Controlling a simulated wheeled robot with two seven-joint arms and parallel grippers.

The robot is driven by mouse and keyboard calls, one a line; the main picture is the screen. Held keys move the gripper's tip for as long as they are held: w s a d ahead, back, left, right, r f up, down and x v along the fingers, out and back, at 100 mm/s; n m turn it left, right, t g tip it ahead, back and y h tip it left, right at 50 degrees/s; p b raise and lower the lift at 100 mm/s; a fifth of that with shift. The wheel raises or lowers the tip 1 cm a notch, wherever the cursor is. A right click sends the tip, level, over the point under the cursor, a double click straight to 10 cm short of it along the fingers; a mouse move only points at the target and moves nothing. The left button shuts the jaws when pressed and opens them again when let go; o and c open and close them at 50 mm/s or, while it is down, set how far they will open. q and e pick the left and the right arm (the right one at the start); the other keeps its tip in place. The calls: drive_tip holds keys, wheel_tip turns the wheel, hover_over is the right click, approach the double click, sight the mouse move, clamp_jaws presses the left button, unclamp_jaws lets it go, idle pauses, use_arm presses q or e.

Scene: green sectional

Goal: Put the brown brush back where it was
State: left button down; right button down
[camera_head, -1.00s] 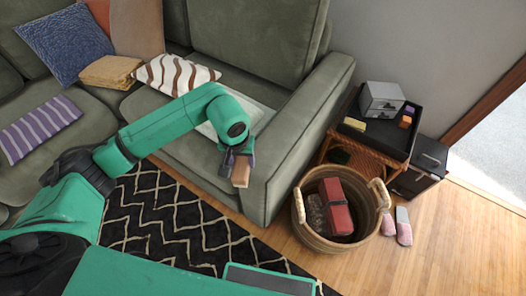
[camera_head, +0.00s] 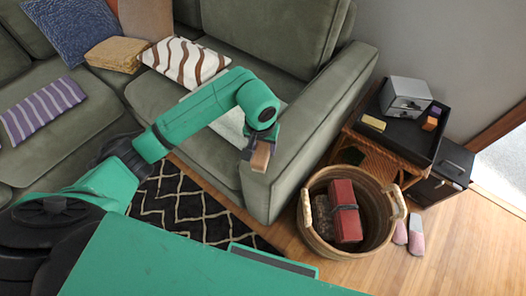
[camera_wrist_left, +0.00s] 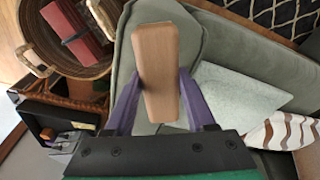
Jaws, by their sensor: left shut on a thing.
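The brown brush (camera_head: 261,157) is in my left gripper (camera_head: 251,148), in front of the sofa's right armrest. In the left wrist view the brush (camera_wrist_left: 157,70) shows as a plain brown wooden block between the two purple fingers of the gripper (camera_wrist_left: 160,100), which are shut on it. In the head view only a small end of the brush sticks out below the fingers. Its bristles are not visible. My right gripper is not in view.
A wicker basket (camera_head: 308,232) with a red box (camera_head: 344,212) stands right of the armrest (camera_head: 300,135). Beyond it is a side table with a black tray (camera_head: 402,134) holding a grey drawer box (camera_head: 405,96), a yellow block (camera_head: 373,122) and an orange item (camera_head: 430,123). Slippers (camera_head: 416,233) lie on the floor.

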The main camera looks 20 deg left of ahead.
sight(263, 153)
use_arm(q)
wheel_tip(263, 153, down, 3)
drive_tip(key=shift+f, duration=0.1)
drive_tip(key=shift+c, duration=1.4)
unclamp_jaws()
drive_tip(key=shift+o, duration=0.3)
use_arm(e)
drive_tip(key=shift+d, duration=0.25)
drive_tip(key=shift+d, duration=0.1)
use_arm(q)
drive_tip(key=shift+r, duration=0.5)
drive_tip(key=r, duration=0.3)
drive_tip(key=s+r, duration=0.1)
drive_tip(key=r, duration=0.7)
drive_tip(key=shift+s+b, duration=0.3)
drive_tip(key=shift+s, duration=0.1)
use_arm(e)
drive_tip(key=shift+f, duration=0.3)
